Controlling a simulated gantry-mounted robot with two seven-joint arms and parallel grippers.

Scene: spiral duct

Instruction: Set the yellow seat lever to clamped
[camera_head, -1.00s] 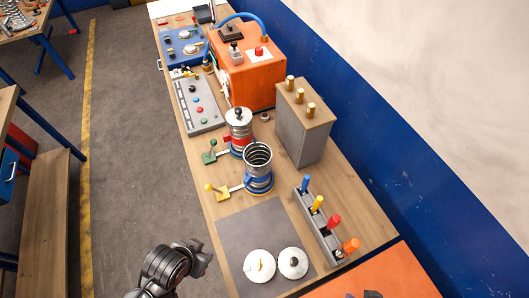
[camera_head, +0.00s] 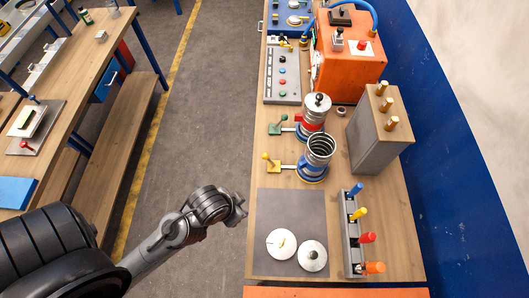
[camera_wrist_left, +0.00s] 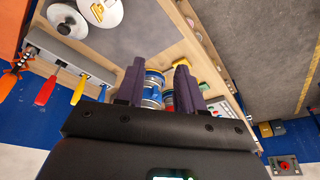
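The yellow seat lever (camera_head: 272,164) sticks out to the left of the blue seat (camera_head: 313,174) on the workbench. Its knob stands upright. An open ribbed metal cylinder (camera_head: 321,148) stands upright in that seat. My left gripper (camera_head: 241,205) is by the bench's left edge, below and left of the lever and apart from it. In the left wrist view my left gripper (camera_wrist_left: 158,82) is open and empty. The blue seat (camera_wrist_left: 153,90) shows beyond and between its fingers, and the yellow lever (camera_wrist_left: 181,63) shows beside the right-hand finger, partly hidden. My right gripper is not in view.
A grey block with brass pegs (camera_head: 380,130) stands right. A rack of coloured handles (camera_head: 352,235) and two white discs (camera_head: 312,256) are in front. The aisle floor is clear.

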